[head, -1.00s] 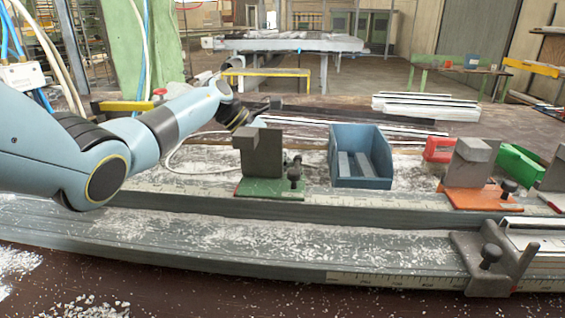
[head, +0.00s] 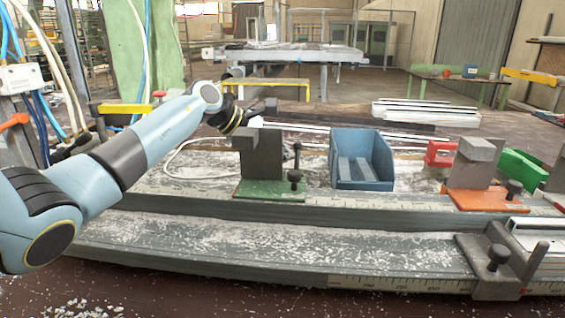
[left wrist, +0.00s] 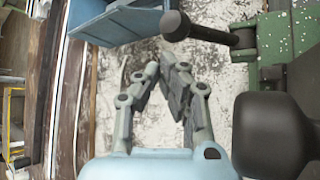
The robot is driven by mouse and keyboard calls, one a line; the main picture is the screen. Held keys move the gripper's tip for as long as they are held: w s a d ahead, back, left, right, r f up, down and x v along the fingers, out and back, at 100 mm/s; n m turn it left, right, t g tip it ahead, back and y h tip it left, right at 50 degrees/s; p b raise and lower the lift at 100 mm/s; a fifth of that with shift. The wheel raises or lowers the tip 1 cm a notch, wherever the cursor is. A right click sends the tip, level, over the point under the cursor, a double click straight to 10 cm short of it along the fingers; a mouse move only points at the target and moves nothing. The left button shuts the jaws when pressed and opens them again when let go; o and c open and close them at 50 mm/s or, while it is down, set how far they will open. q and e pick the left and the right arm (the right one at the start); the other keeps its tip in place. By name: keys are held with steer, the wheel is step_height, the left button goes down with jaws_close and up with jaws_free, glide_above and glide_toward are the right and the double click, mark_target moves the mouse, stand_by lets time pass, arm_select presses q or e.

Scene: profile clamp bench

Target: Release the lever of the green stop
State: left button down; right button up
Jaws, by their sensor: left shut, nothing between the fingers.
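The green stop (head: 272,189) sits on the rear profile rail, with a grey upright block (head: 262,155). Its dark lever (head: 298,158) stands upright at the right of the block, behind a black knob (head: 296,177) on the base. In the left wrist view the lever shows as a black ball (left wrist: 175,26) on a rod joined to a green bracket (left wrist: 243,42). My left gripper (left wrist: 165,75) is shut and empty, apart from the lever and beside it. In the head view its fingers are hidden behind the block. My right gripper is not in view.
A blue bin (head: 362,160) stands right of the green stop; it also shows in the left wrist view (left wrist: 120,22). An orange stop (head: 485,195) and a red part (head: 440,153) are further right. A grey stop (head: 497,262) sits on the front rail. White chips cover the rails.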

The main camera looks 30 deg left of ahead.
arm_select(q)
steer(key=shift+r, duration=0.35)
steer(key=shift+s+r, duration=0.1)
steer(key=shift+s, duration=0.1)
stand_by(0.4)
steer(key=v, duration=1.1)
steer(key=shift+s+r, duration=0.2)
steer(key=shift+r, duration=0.15)
steer(key=shift+a, duration=0.1)
